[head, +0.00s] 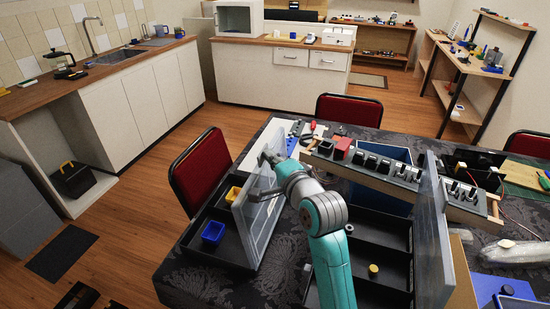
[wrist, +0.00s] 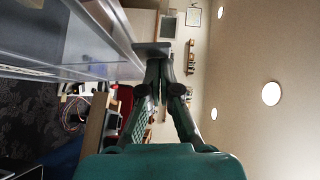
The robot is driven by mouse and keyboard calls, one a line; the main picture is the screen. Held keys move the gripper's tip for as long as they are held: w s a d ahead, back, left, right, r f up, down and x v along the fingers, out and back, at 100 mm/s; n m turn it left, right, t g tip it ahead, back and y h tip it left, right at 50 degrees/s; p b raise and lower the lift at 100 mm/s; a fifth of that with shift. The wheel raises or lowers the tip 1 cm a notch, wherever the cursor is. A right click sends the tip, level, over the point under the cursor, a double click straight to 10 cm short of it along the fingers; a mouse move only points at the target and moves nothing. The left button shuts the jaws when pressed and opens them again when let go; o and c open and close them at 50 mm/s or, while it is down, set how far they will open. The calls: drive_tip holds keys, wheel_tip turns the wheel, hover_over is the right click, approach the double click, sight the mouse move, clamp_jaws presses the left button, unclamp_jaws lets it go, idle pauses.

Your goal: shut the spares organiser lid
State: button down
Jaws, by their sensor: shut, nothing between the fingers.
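A black compartment organiser (head: 213,250) sits at the left of the dark patterned table. Its clear lid (head: 262,222) stands steeply up from its right side. A second black organiser (head: 385,262) lies to the right, with its own clear lid (head: 432,235) standing up; I cannot tell from labels which holds the spares. My gripper (head: 266,160) is at the top edge of the left lid, shut and empty. In the wrist view, my shut fingers (wrist: 155,52) are close beside a clear lid panel (wrist: 85,38); whether they touch it is unclear.
A long switch panel (head: 375,168) lies behind my arm. Red chairs (head: 200,170) stand around the table. A clear bag (head: 512,252) lies at the right.

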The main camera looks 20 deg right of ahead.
drive_tip(key=w+a+f+n+g+h, duration=0.2)
drive_tip(key=w+a+f, duration=0.3)
drive_tip(key=a, duration=0.3)
drive_tip(key=w+a+f+n+g+h, duration=0.2)
drive_tip(key=w+a+f+n+g, duration=0.1)
drive_tip(key=w+a, duration=0.4)
drive_tip(key=shift+w+a+f+g, duration=0.2)
drive_tip(key=shift+a+f+g, duration=0.3)
drive_tip(key=shift+a+f, duration=0.45)
drive_tip(key=shift+r, duration=0.1)
